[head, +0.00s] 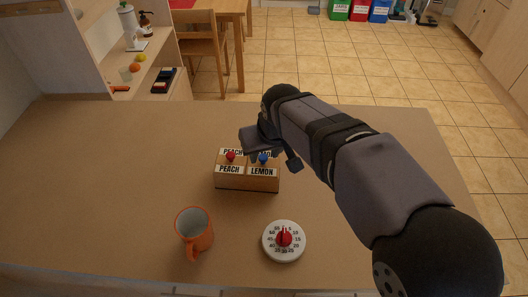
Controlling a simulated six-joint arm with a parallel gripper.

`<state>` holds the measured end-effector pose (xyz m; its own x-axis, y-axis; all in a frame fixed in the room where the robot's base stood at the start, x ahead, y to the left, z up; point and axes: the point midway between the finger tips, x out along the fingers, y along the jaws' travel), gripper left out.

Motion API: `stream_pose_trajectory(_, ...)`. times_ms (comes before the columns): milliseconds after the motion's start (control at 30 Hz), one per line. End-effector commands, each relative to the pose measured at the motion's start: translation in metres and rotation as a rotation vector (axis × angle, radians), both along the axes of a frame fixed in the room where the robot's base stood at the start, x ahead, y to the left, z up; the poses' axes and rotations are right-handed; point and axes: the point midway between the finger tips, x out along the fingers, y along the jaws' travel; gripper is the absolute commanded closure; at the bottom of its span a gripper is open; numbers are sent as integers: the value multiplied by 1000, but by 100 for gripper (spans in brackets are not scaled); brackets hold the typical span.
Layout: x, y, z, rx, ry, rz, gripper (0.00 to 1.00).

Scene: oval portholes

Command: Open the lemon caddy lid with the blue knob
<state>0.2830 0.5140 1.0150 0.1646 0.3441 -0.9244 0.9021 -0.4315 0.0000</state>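A wooden caddy (246,183) stands on the counter, with white labels reading PEACH at its front left and LEMON at its front right. A red knob (230,156) sits on the peach side's lid. A blue knob (263,158) sits on the lemon side's lid, which looks closed. My gripper (272,152) is over the back right of the caddy, close to the blue knob. My wrist hides part of the lemon lid and its top label. Whether the fingers touch the knob, and how far apart they are, cannot be made out.
An orange mug (195,238) stands at the front left of the counter (110,190). A white dial timer with a red knob (284,241) lies in front of the caddy. The counter left of the caddy is clear. My arm covers the right side.

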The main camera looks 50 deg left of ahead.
Motion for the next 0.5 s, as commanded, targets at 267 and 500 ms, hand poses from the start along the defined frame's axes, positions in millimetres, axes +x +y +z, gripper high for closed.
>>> stream_pose_trajectory(267, 3, 6, -16, 1, 0, 0, 64)
stream_pose_trajectory(500, 3, 6, -16, 1, 0, 0, 64)
